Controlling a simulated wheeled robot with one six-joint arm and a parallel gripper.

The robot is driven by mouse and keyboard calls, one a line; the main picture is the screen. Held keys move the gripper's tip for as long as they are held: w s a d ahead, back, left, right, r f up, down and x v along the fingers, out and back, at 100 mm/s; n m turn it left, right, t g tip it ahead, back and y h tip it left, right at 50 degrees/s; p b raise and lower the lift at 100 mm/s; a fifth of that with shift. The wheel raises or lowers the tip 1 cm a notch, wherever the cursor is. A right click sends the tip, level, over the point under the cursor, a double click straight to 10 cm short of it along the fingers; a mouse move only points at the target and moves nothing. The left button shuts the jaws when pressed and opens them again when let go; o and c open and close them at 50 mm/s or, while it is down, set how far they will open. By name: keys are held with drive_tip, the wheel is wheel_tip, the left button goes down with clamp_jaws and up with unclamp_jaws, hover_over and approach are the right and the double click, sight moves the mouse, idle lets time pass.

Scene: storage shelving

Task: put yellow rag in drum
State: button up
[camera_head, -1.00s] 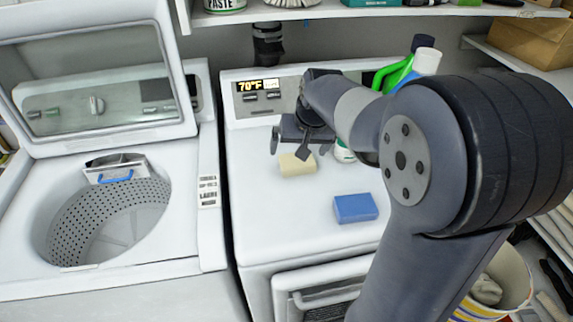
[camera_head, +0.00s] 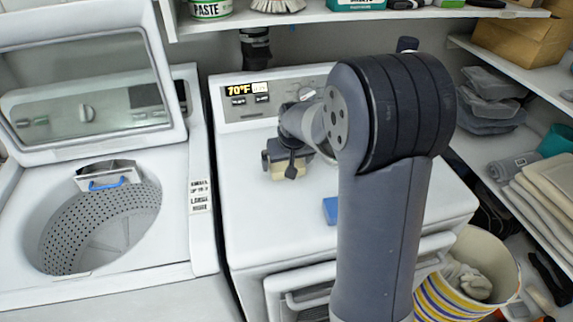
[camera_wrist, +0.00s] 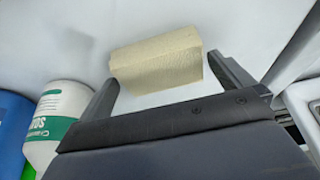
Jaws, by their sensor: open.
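The yellow rag (camera_wrist: 157,62), a pale folded block, lies on the white dryer top. In the wrist view it sits between and just ahead of the open fingers of my gripper (camera_wrist: 163,76), with a gap on each side. In the head view my gripper (camera_head: 287,164) is above the dryer top and hides most of the rag (camera_head: 272,172). The drum (camera_head: 93,225) is the perforated tub of the open washer at left, and its visible inside looks empty.
A blue block (camera_head: 330,210) lies on the dryer top (camera_head: 250,220), partly behind my arm. A white bottle (camera_wrist: 55,115) with a green label stands left of my gripper. The washer lid (camera_head: 85,85) stands raised. A striped bucket (camera_head: 450,300) is at lower right.

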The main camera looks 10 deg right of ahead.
drive_tip(key=shift+w+f, duration=0.3)
drive_tip(key=shift+f, duration=0.3)
drive_tip(key=c, duration=0.9)
